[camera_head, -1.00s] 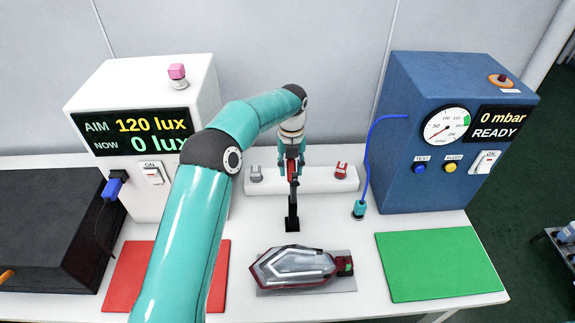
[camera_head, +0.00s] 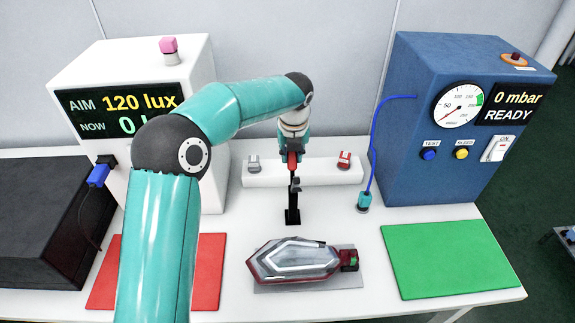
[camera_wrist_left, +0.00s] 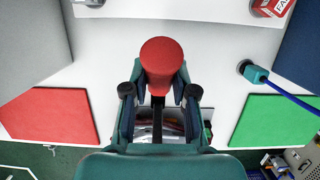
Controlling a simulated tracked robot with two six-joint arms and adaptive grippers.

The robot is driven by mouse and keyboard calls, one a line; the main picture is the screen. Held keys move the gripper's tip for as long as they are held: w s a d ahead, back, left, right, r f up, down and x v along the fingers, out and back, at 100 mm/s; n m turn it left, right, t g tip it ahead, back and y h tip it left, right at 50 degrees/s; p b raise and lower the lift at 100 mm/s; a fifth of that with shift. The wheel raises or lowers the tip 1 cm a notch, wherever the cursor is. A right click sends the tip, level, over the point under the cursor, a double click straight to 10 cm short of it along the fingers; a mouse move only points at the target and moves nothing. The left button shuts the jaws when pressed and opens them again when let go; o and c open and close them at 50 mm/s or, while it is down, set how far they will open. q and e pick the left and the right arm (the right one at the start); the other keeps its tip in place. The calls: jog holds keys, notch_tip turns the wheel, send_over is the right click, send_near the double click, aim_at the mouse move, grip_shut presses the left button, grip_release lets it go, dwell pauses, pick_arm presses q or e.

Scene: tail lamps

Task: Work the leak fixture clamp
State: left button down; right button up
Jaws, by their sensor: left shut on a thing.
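The leak fixture clamp (camera_head: 292,215) is a black upright piece with a red handle (camera_wrist_left: 161,62), behind the tail lamp. My left gripper (camera_head: 292,155) is above it, shut on the red handle. In the left wrist view, the red knob end stands between the two fingers of my left gripper (camera_wrist_left: 159,95). The tail lamp (camera_head: 295,262), clear and dark red, lies on a grey plate (camera_head: 325,285) in front of the clamp. In the left wrist view the lamp is mostly hidden behind the gripper. My right gripper is not in view.
A blue tester (camera_head: 440,150) reading 0 mbar READY stands right, its blue hose ending in a teal plug (camera_head: 364,201). A white lux box (camera_head: 80,70) stands left. A white rack (camera_head: 325,172) lies behind. Red (camera_head: 210,270) and green (camera_head: 450,258) mats flank the lamp.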

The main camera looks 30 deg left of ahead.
pick_arm(q)
jog(key=shift+s+d+t+y+b, duration=0.15)
jog(key=shift+s+t+y+b, duration=0.25)
jog(key=shift+b, duration=0.45)
jog(key=shift+r, duration=0.3)
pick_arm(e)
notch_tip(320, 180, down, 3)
pick_arm(q)
jog(key=c, duration=0.9)
grip_release()
jog(key=shift+w, duration=0.1)
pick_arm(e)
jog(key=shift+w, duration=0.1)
pick_arm(q)
jog(key=shift+r, duration=0.1)
jog(key=v, duration=1.1)
jog(key=shift+s+d+r, duration=0.1)
jog(key=shift+s+r, duration=0.2)
jog(key=shift+s, duration=0.05)
